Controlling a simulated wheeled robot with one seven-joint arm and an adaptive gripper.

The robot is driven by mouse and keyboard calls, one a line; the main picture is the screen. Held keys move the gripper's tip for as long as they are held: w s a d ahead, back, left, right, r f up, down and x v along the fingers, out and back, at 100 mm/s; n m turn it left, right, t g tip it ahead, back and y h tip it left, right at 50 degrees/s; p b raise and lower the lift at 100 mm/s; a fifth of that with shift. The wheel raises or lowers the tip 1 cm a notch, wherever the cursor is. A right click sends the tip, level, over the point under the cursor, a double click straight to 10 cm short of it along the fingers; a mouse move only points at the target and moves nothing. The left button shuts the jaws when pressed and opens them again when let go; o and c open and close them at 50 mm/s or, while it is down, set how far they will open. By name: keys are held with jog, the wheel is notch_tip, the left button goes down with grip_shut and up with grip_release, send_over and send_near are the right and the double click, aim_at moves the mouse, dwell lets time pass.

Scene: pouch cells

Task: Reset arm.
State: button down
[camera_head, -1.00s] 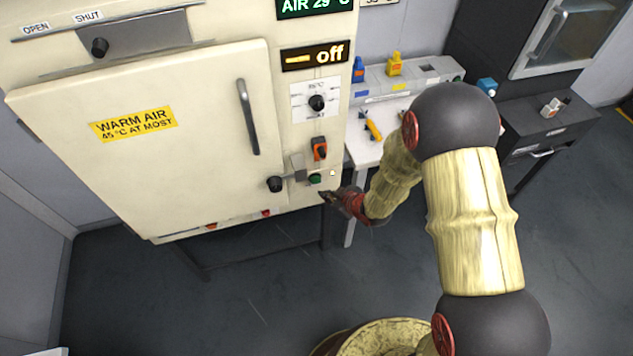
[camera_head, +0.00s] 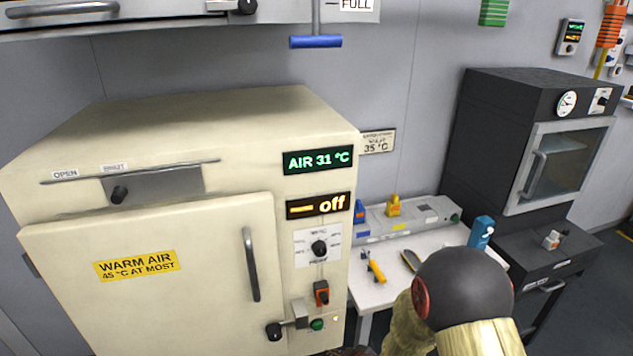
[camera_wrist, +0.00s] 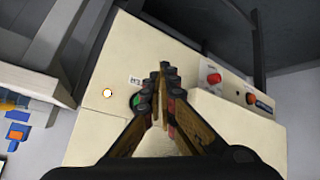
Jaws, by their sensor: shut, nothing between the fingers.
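My gripper (camera_wrist: 160,98) shows in the wrist view with its two fingers drawn together at the tips and nothing between them. It points at the lower control face of the cream warm-air cabinet, beside a green button (camera_wrist: 136,100). I cannot tell whether it touches the face. In the head view the gripper is out of frame below; part of my arm shows at bottom right. The cabinet (camera_head: 215,130) has its door (camera_head: 150,300) shut, and its displays read "AIR 31 °C" (camera_head: 318,160) and "off" (camera_head: 318,205).
A white table (camera_head: 385,290) right of the cabinet holds a yellow-handled tool (camera_head: 376,271), a grey fixture (camera_head: 425,216) and a blue item (camera_head: 481,232). A dark oven (camera_head: 520,95) stands behind at right. A blue-handled pull (camera_head: 315,42) hangs above the cabinet.

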jog(key=s+d+f+m+g+h, duration=0.3)
jog(key=s+d+f, duration=0.1)
jog(key=s+d, duration=0.3)
jog(key=s+d+r+m+g+h, duration=0.2)
jog(key=s+d+r, duration=0.2)
jog(key=r, duration=0.1)
jog(key=s+r+m+t, duration=0.1)
jog(key=s+r, duration=0.3)
jog(key=r, duration=0.8)
jog(key=s+d+r+m+t, duration=0.1)
jog(key=s+r, duration=0.4)
jog(key=r, duration=0.7)
jog(key=s+d+r+m+t, duration=0.1)
jog(key=s+r+m, duration=0.2)
jog(key=r, duration=0.9)
jog(key=shift+s+d+m, duration=0.25)
jog(key=shift+s+m, duration=0.05)
jog(key=shift+s, duration=0.75)
